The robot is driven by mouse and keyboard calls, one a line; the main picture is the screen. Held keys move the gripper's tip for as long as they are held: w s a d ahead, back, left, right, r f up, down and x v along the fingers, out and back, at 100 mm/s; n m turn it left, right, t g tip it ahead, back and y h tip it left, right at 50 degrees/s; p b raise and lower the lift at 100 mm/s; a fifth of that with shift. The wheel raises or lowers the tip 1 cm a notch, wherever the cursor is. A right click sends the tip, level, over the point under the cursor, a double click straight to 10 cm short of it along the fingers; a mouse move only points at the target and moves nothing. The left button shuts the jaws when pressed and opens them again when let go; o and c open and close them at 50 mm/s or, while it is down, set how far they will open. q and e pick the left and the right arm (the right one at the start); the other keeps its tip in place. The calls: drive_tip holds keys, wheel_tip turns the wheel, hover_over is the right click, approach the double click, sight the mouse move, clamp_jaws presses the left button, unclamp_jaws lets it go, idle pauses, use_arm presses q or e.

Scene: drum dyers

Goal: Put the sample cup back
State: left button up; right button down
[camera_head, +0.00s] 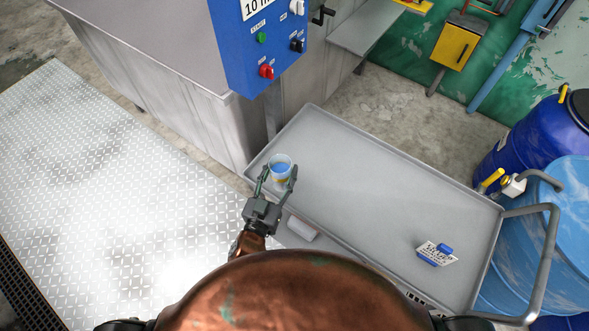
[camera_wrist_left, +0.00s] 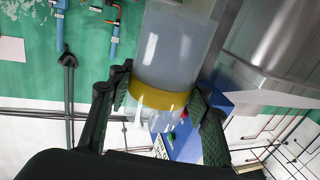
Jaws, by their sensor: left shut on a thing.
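The sample cup (camera_head: 281,164) is clear with blue contents seen from above. My left gripper (camera_head: 278,180) is shut on the cup, with one finger on each side. In the left wrist view the cup (camera_wrist_left: 168,60) fills the space between the fingers of my left gripper (camera_wrist_left: 160,105), and a yellow band goes round it. I cannot tell whether the cup's base touches the cart. My right gripper is not in view.
A blue control box (camera_head: 258,52) with knobs is on the grey metal machine (camera_head: 190,95) behind the cart. A blue-and-white labelled item (camera_head: 437,253) lies at the cart's right. Blue drums (camera_head: 545,130) stand at right. The cart's middle is clear.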

use_arm(q)
drive_tip(key=d+m+g+h, duration=0.2)
drive_tip(key=d+m+h, duration=0.1)
drive_tip(key=d, duration=0.6)
drive_tip(key=w+a+f+b, duration=0.1)
drive_tip(key=w+f, duration=0.2)
drive_tip(key=f, duration=0.1)
drive_tip(key=w+a+f+b, duration=0.1)
drive_tip(key=w+a+f, duration=0.1)
drive_tip(key=w+f, duration=0.2)
drive_tip(key=w+a+f+b, duration=0.1)
drive_tip(key=w+a+f, duration=0.1)
drive_tip(key=w+f, duration=0.2)
drive_tip(key=shift+w+f+b, duration=0.25)
drive_tip(key=shift+f+b, duration=0.1)
drive_tip(key=shift+f, duration=0.4)
drive_tip(key=shift+r, duration=0.1)
drive_tip(key=shift+f, duration=0.25)
drive_tip(key=o, duration=1.2)
